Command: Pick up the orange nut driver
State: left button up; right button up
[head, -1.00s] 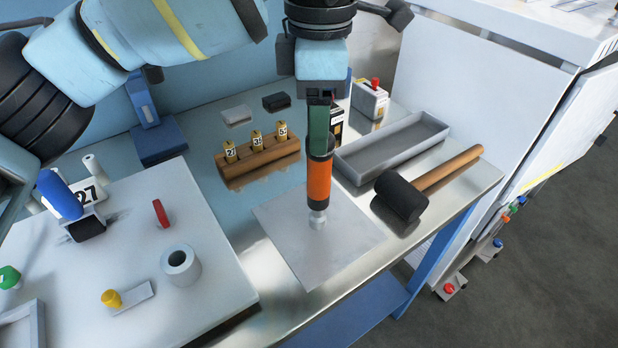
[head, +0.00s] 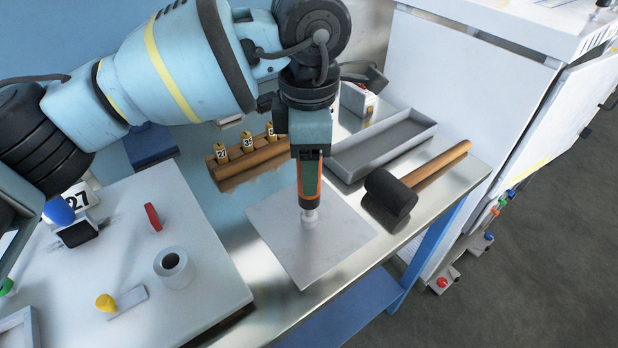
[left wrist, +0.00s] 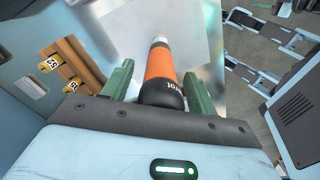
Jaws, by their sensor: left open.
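The orange nut driver (head: 309,195) stands upright on a pale square plate (head: 270,225), its silver tip down. In the left wrist view the nut driver (left wrist: 160,68) shows its orange body and black end, lying between two green fingers. My left gripper (head: 310,172) is above and around the driver's upper part, pointing down. In the left wrist view the left gripper (left wrist: 158,85) is open, with a finger on each side and a visible gap at the left finger. The driver's top is hidden by the gripper in the head view. My right gripper is not seen.
A black-headed mallet (head: 392,196) lies right of the plate. A grey tray (head: 385,150) and a wooden block (head: 250,165) with numbered yellow pieces stand behind. A white board (head: 200,285) with several small parts is at the left. The bench's right edge is near the mallet.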

pick_arm(q)
grip_shut()
dwell(0.4)
jog(key=shift+r, duration=0.1)
